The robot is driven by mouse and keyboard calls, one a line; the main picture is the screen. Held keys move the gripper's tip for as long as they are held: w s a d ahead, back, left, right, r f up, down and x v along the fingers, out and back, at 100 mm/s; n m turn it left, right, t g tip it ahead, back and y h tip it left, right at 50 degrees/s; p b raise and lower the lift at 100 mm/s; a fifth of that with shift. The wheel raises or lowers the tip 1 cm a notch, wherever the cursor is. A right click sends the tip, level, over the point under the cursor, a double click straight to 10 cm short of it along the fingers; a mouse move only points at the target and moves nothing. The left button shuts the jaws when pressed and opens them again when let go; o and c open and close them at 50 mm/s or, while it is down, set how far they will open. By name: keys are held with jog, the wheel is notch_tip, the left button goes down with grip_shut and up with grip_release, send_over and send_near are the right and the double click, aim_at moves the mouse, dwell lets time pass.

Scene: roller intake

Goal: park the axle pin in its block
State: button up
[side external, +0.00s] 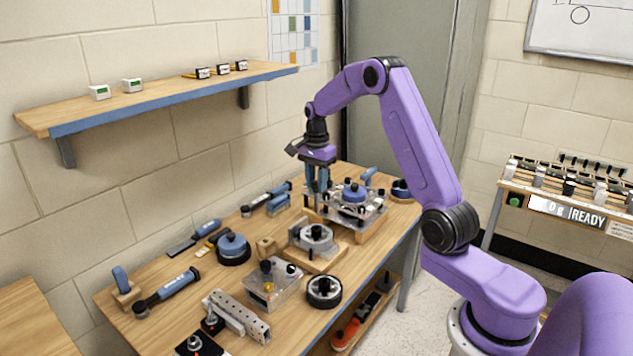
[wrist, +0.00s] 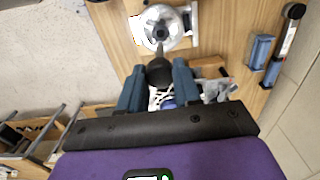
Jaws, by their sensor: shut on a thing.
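My gripper (side external: 317,200) points down over the back part of the bench, beside the clear-plated assembly with a blue round top (side external: 354,194). In the wrist view my gripper (wrist: 159,70) has its two blue fingers closed on a dark, black-headed piece (wrist: 160,73), which looks like the axle pin. A small wooden block (side external: 266,245) stands mid-bench and may be the pin's block; I cannot tell for sure. A metal round fixture with a black hub (side external: 315,237) sits on a wooden base, and also shows ahead of the fingers in the wrist view (wrist: 174,24).
On the bench (side external: 190,297) are a clear box with knobs (side external: 273,284), a black wheel (side external: 324,291), a blue round tool (side external: 233,250), a perforated metal bar (side external: 239,316) and blue-handled tools (side external: 172,287). A wall shelf (side external: 170,95) hangs behind. A scale reading READY stands right.

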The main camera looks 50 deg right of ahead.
jog(key=w+a+f, duration=0.2)
jog(key=w+a, duration=0.9)
jog(key=a, duration=0.1)
jog(key=shift+s+d+f, duration=0.15)
jog(key=shift+f, duration=1.25)
jog(key=shift+s+d+f, duration=0.1)
jog(key=shift+f, duration=1.3)
jog(key=shift+f, duration=0.1)
jog(key=shift+f, duration=1.85)
jog(key=shift+f, duration=0.2)
jog(key=shift+f, duration=0.55)
jog(key=shift+f, duration=1.2)
jog(key=o, duration=1.1)
